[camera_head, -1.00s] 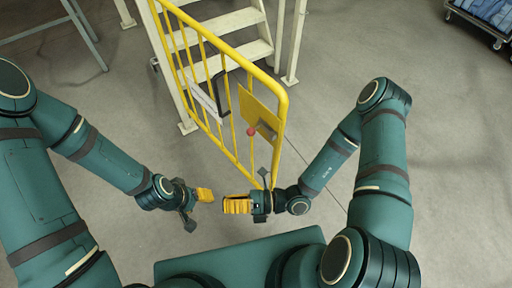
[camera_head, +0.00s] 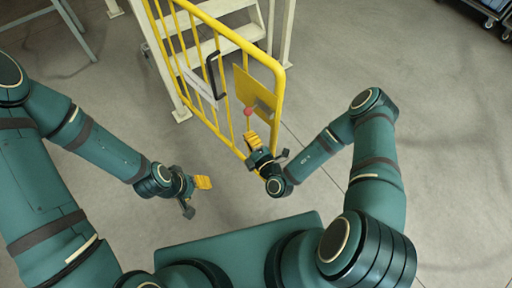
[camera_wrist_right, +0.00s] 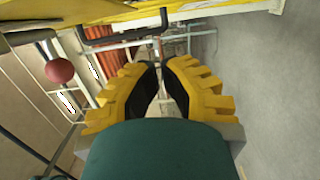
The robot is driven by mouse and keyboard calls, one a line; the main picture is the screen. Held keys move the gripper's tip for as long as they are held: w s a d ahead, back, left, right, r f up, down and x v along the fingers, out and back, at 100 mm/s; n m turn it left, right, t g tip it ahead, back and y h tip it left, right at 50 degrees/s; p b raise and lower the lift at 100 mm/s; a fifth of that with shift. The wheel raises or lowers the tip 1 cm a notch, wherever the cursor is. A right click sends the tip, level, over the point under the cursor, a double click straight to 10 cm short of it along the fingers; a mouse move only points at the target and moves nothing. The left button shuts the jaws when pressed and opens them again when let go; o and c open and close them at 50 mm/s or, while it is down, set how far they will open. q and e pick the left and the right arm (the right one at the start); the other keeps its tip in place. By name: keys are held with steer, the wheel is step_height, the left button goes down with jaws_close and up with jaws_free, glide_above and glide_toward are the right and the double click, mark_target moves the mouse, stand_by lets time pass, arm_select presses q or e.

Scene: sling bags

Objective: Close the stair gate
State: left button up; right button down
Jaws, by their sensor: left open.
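The yellow stair gate (camera_head: 281,100) stands swung out from the foot of the pale stairs (camera_head: 228,42), angled toward me. It carries a yellow plate (camera_head: 252,90), a black handle (camera_head: 211,75) and a red ball knob (camera_head: 248,112). My right gripper (camera_head: 252,138) points up at the gate's lower near part, just below the knob. In the right wrist view its fingertips (camera_wrist_right: 161,66) nearly meet with nothing between them. The red knob (camera_wrist_right: 59,71) is left of them and the black handle (camera_wrist_right: 122,30) is above. My left gripper (camera_head: 204,182) is open and empty, left of the gate.
Pale posts (camera_head: 287,35) flank the stairs. A grey metal frame (camera_head: 72,22) stands at the top left. A wheeled cart (camera_head: 490,12) is at the top right. The concrete floor (camera_head: 400,70) right of the gate is clear.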

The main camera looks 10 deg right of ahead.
mark_target(254, 125)
steer(key=shift+w+d+b, duration=0.2)
steer(key=shift+w+d, duration=0.25)
steer(key=shift+w, duration=0.4)
steer(key=shift+w+d+b, duration=0.25)
steer(key=shift+w+d, duration=0.15)
steer(key=shift+w, duration=0.45)
steer(key=shift+w+d+b, duration=0.2)
steer(key=shift+w+d, duration=0.25)
steer(key=shift+w, duration=0.4)
